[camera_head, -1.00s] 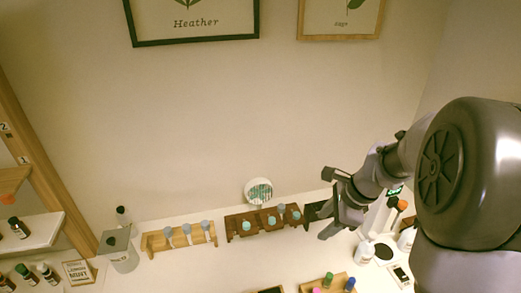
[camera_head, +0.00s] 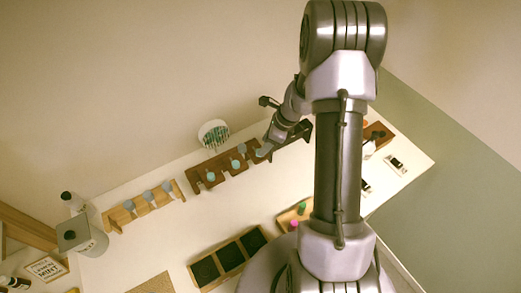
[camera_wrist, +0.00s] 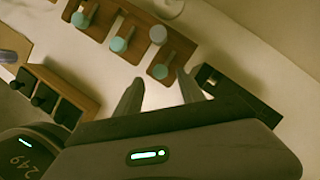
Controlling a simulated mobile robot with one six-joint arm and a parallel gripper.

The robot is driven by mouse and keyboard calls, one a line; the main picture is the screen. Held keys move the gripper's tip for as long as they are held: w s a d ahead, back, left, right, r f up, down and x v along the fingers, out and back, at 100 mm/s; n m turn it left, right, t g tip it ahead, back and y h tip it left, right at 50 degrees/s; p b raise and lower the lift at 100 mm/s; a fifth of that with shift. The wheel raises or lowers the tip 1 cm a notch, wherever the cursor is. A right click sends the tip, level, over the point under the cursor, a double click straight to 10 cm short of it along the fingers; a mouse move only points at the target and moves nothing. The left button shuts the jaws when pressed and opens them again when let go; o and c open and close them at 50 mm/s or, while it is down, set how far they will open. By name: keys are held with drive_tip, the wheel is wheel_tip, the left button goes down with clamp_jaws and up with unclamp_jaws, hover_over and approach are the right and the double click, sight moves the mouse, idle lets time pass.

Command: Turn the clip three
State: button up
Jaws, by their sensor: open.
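No label marks which piece is clip three. A dark brown wooden rack (camera_head: 223,166) stands near the back wall, with several teal round-topped pieces (camera_head: 238,164) along it. A light wooden rack (camera_head: 122,217) with grey-blue tops stands to its left. My gripper (camera_wrist: 158,92) is open, with nothing seen between its fingers. In the head view, my arm covers the brown rack's right end.
A black bracket (camera_wrist: 238,88) stands right of the brown rack. A white cup (camera_head: 214,134) is behind it. A wooden tray (camera_head: 235,267) with black squares lies in front. A grey canister (camera_head: 82,236) stands left.

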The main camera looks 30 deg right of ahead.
sight(257, 151)
drive_tip(key=x, duration=0.4)
drive_tip(key=shift+f, duration=0.1)
drive_tip(key=shift+c, duration=0.5)
clamp_jaws()
